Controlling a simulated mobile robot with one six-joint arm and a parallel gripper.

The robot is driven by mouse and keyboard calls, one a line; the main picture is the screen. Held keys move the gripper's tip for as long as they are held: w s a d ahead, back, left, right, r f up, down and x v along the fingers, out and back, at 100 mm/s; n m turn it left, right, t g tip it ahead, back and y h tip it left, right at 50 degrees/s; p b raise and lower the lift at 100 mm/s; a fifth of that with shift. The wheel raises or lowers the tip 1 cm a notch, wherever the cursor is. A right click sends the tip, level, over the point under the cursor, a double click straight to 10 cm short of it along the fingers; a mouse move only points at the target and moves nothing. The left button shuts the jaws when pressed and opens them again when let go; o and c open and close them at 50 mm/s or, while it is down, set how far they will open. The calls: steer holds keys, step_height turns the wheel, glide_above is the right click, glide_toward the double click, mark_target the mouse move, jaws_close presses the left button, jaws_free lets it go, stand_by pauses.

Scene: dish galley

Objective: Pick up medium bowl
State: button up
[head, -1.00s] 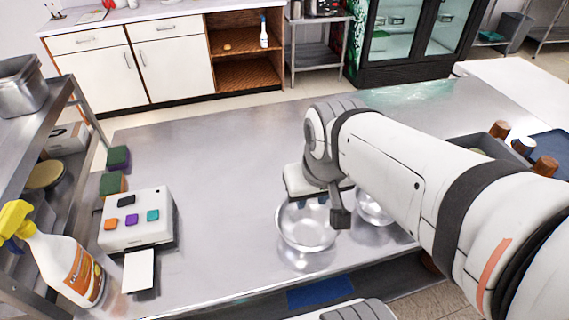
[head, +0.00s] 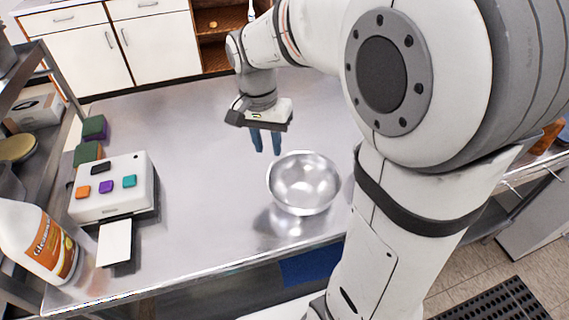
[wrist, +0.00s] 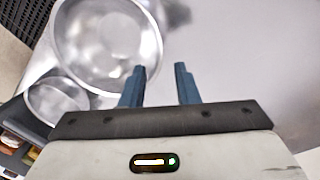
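A shiny metal bowl (head: 303,183) stands upright on the steel counter (head: 190,200), near its front edge. It is the larger of two bowls in the wrist view (wrist: 105,45); the smaller metal bowl (wrist: 57,100) is beside it, and my arm hides that one in the head view. I cannot tell by name which is the medium bowl. My gripper (head: 266,143) points down behind and left of the larger bowl, its blue fingers apart and empty. In the wrist view one finger (wrist: 135,85) overlaps the bowl's rim; contact is unclear.
A white box with coloured buttons (head: 112,187), a white card (head: 114,241) and green sponges (head: 95,128) lie on the counter's left. A cleaner bottle (head: 37,240) stands at the front left. The counter's middle left is clear.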

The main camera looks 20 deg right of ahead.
mark_target(271, 171)
steer(key=f, duration=0.3)
steer(key=s+f, duration=0.1)
steer(key=f, duration=0.2)
steer(key=shift+s+f, duration=0.2)
steer(key=shift+f, duration=0.55)
steer(key=shift+c, duration=0.6)
jaws_close()
